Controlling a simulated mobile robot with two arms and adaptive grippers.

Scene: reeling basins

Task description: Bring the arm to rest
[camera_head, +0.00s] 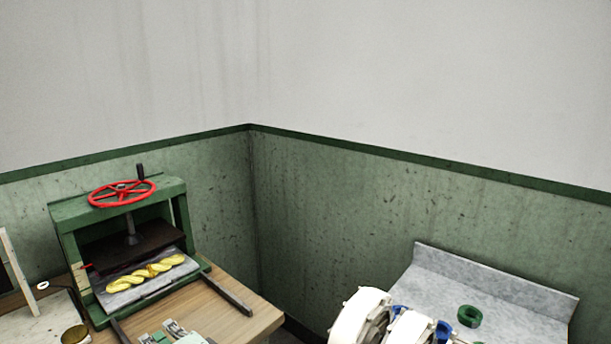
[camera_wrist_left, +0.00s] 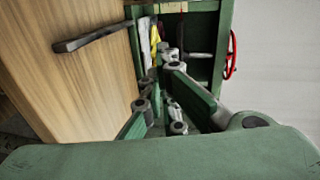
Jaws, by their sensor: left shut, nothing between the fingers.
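My left gripper (camera_head: 168,331) shows at the bottom edge of the head view, over the wooden table (camera_head: 240,320). Its green and grey fingers are shut with nothing between them. In the left wrist view the gripper (camera_wrist_left: 168,58) points toward the green press (camera_wrist_left: 216,12). In the head view the press (camera_head: 68,240) stands on the table beyond the gripper, with a red handwheel (camera_head: 122,193) on top. Twisted yellow skeins (camera_head: 150,271) lie on its grey plate, apart from the gripper. My right gripper is not seen.
A dark bar (camera_head: 228,291) lies on the table right of the press. A brass-coloured round thing (camera_head: 75,335) is at lower left. White wheel-like parts (camera_head: 358,318) and a green ring (camera_head: 469,316) are by the grey counter (camera_head: 490,283). Walls close the back.

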